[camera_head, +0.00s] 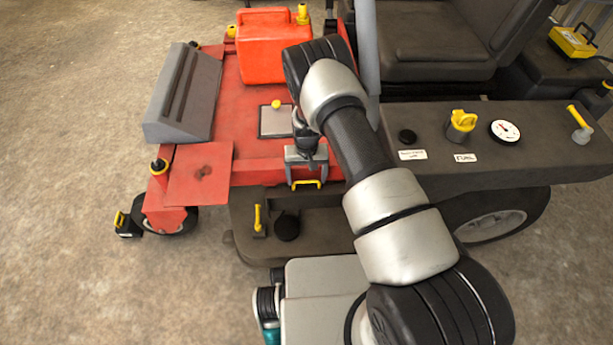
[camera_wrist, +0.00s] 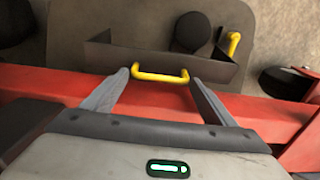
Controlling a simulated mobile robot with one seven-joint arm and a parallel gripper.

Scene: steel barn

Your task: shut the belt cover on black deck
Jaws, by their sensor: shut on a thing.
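The belt cover (camera_wrist: 112,58) is a dark panel with a yellow bar handle (camera_wrist: 160,75), beside the red frame. It seems to stand raised at the deck's edge by the frame; its exact angle is unclear. The handle also shows in the head view (camera_head: 306,184). The black deck (camera_head: 335,222) lies in front of it. My gripper (camera_head: 306,162) points down over the cover; in the wrist view its fingers (camera_wrist: 160,80) are at the two ends of the handle, shut on it. My arm hides part of the deck.
A black round knob (camera_head: 287,227) and a yellow lever (camera_head: 257,218) stand on the deck. A red fuel can (camera_head: 272,45) and a grey sloped cover (camera_head: 183,95) sit on the red frame. A dark side console (camera_head: 480,150) with a gauge lies right of my arm.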

